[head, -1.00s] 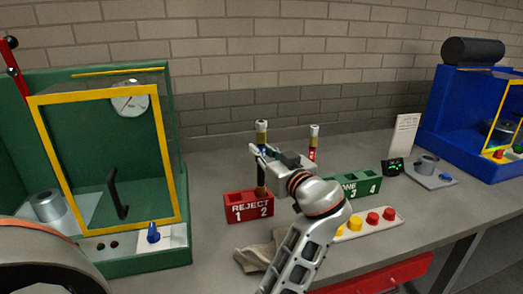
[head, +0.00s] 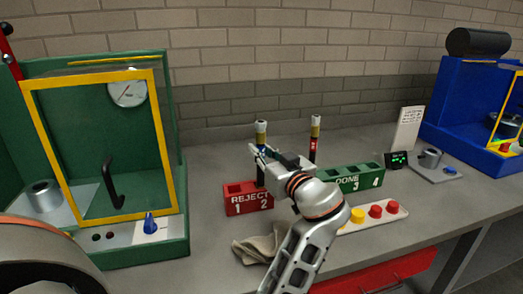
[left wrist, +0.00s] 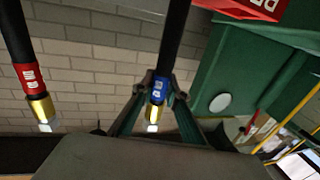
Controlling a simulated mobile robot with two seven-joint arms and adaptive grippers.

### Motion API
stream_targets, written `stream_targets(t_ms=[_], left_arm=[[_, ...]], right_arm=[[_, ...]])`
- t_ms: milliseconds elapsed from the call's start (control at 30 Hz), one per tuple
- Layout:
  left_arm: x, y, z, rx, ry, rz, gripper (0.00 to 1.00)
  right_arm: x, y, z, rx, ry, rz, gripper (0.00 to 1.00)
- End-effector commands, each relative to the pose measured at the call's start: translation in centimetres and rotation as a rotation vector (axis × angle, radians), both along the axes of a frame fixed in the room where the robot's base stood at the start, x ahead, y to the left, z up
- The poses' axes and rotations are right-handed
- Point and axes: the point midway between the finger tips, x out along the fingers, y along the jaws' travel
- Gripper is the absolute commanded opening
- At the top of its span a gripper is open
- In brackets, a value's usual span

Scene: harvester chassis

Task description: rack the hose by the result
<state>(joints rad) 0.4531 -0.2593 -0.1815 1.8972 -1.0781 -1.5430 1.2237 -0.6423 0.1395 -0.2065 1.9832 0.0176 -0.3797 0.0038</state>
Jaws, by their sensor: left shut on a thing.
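My left gripper (head: 262,152) is shut on an upright black hose (head: 261,132) with a blue band and a brass end, both clear between the fingers in the left wrist view (left wrist: 157,90). The hose's lower part hangs at slot 2 of the red REJECT rack (head: 238,205); I cannot tell whether its end is inside. A second hose (head: 315,145) with a red band stands to the right, its foot hidden near the green DONE rack (head: 345,183). My right gripper is not in view. A small dark display (head: 398,159) shows green marks too small to read.
A green test cabinet (head: 172,235) with a yellow-framed door and a gauge (head: 127,93) stands left. A blue cabinet (head: 452,120) stands right. A grey cloth (head: 258,245) and a tray of coloured buttons (head: 395,213) lie near the front edge.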

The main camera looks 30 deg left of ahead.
Motion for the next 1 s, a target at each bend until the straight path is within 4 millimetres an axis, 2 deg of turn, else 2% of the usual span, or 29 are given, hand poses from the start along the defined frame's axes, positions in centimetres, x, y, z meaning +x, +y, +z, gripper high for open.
stream_targets(t_ms=[400,433,500,867,1000], left_arm=[[0.1,-0.4,0.0,-0.01,-0.002,-0.006,0.0],[0.1,-0.4,0.0,-0.01,-0.002,-0.006,0.16],[0.1,-0.4,0.0,-0.01,-0.002,-0.006,0.33],[0.1,-0.6,-0.1,-0.01,0.0,-0.008,0.33],[-0.4,-1.5,-0.1,-0.01,0.001,-0.01,0.33]], right_arm=[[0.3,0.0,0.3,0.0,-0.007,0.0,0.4],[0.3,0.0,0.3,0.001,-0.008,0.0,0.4],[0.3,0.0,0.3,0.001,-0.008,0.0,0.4],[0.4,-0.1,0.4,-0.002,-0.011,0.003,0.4],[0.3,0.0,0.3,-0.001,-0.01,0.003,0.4]])
